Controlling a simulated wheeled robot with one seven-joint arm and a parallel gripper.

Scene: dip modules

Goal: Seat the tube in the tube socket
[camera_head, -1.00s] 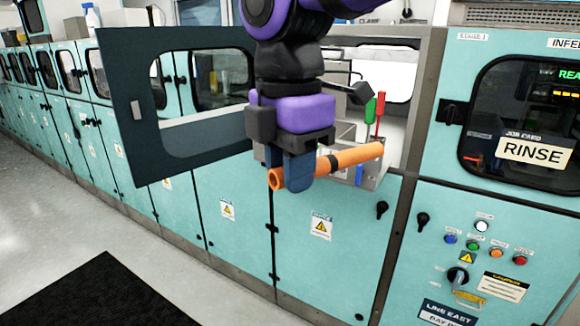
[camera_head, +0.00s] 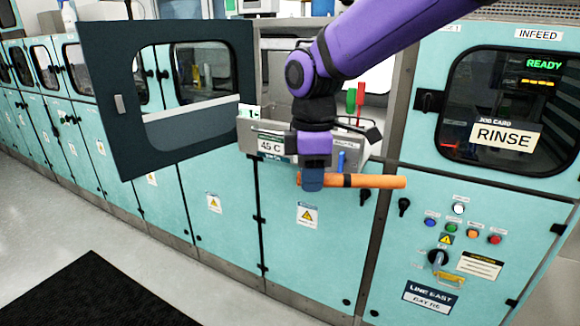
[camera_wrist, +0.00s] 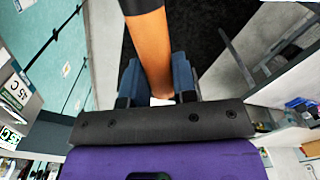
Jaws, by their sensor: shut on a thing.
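An orange tube (camera_head: 375,181) with a black band lies about level in my gripper (camera_head: 312,182), which is shut on it near its left end. Most of the tube sticks out to the right, in front of the teal cabinet doors. In the wrist view the tube (camera_wrist: 152,55) runs between the two blue fingers of my gripper (camera_wrist: 158,85), with its black band at the top edge. A grey metal module (camera_head: 245,148) with a "45 C" label stands in the open bay just behind and above my gripper. I cannot make out the tube socket.
A dark-framed door (camera_head: 120,160) with a window stands open left of the bay. A red-handled piece (camera_head: 360,98) and a green one (camera_head: 350,100) stand upright behind the module. A control panel (camera_head: 465,235) is at the right. The floor in front is clear, with a black mat (camera_head: 90,295).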

